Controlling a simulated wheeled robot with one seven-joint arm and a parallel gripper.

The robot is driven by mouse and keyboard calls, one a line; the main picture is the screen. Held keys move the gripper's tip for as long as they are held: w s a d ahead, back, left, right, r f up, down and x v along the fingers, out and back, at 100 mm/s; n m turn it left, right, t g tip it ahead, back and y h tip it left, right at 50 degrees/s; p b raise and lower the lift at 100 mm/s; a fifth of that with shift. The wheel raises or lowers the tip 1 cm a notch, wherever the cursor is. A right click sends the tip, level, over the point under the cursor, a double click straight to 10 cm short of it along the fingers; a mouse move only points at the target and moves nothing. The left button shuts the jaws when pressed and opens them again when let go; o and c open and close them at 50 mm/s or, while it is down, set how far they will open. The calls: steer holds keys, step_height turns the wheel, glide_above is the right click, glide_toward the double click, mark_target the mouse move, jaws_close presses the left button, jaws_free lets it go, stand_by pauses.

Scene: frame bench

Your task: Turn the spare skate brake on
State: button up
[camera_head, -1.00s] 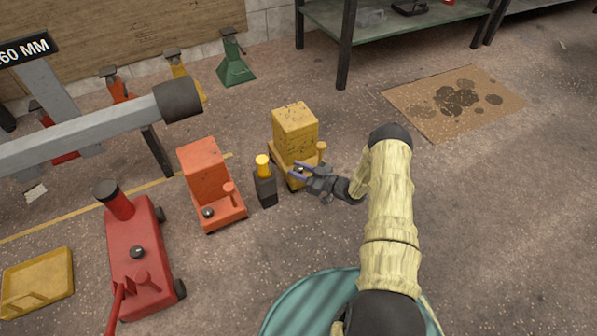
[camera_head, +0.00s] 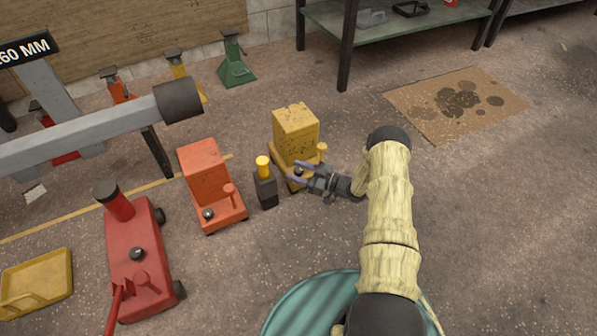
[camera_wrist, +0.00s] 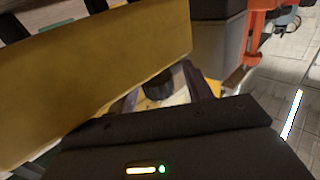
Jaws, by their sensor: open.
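The yellow skate (camera_head: 295,133) stands on the floor in mid-view, a tall yellow block on a low base. A black knob on its base (camera_head: 299,171) shows in the head view; the knob also shows in the wrist view (camera_wrist: 158,88), beside the yellow block (camera_wrist: 100,60). My gripper (camera_head: 294,174) is open at the skate's near side. In the wrist view its fingers lie on either side of the knob; I cannot tell whether they touch it. An orange skate (camera_head: 203,172) with a similar black knob (camera_head: 208,214) stands to the left. No label shows which is the spare.
A dark bottle-like block with a yellow top (camera_head: 265,187) stands close left of the yellow skate. A red jack (camera_head: 138,262) and a yellow tray (camera_head: 38,283) are farther left. A stained cardboard sheet (camera_head: 425,112) lies right; floor there is clear.

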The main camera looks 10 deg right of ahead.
steer(key=shift+s+d+r, duration=0.1)
steer(key=shift+s+d, duration=0.1)
steer(key=shift+d, duration=0.25)
steer(key=p+v, duration=0.8)
steer(key=v, duration=0.8)
steer(key=shift+s, duration=0.3)
